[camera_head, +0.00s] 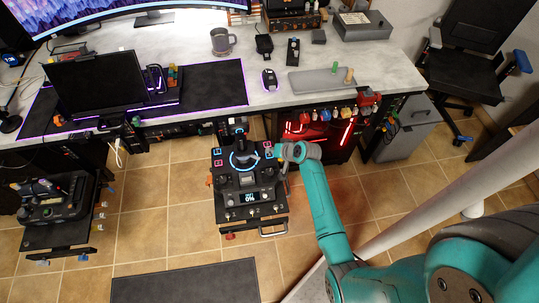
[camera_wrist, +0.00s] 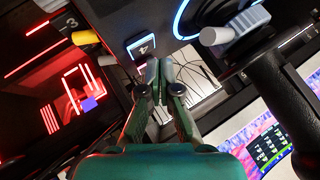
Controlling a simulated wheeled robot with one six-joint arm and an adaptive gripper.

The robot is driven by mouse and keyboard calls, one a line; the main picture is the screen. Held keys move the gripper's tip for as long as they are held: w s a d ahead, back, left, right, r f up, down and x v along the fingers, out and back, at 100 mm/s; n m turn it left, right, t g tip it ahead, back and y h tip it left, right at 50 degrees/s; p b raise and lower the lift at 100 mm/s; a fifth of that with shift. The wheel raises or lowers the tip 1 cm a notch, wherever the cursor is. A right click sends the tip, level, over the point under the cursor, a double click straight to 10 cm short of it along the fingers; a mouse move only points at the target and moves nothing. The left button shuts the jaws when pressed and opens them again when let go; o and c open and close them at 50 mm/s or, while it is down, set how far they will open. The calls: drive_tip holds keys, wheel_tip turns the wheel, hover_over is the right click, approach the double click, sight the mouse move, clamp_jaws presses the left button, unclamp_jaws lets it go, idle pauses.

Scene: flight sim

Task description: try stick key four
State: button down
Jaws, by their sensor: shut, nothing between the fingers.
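The key marked 4 (camera_wrist: 144,46) is a square with a pale blue lit border on the dark stick panel, seen at the top of the wrist view. My gripper (camera_wrist: 160,68) is shut and empty, its fingertips just below and right of that key. I cannot tell whether they touch the panel. In the head view my gripper (camera_head: 274,151) is at the right upper edge of the black stick panel (camera_head: 235,197), beside pink-lit keys (camera_head: 267,146). The number on those keys is too small to read. The stick (camera_head: 239,144) stands at the panel's upper middle.
A blue-lit ring (camera_head: 244,160) surrounds the stick's base. In the wrist view, a grey lever (camera_wrist: 235,27) and a yellow-tipped knob (camera_wrist: 85,37) are near my fingers.

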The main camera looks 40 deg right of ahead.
sight(271, 156)
drive_tip(key=shift+f, duration=0.2)
idle(0.6)
drive_tip(key=shift+f, duration=0.25)
drive_tip(key=shift+f, duration=0.45)
idle(0.8)
drive_tip(key=shift+r, duration=0.9)
drive_tip(key=shift+r, duration=2.5)
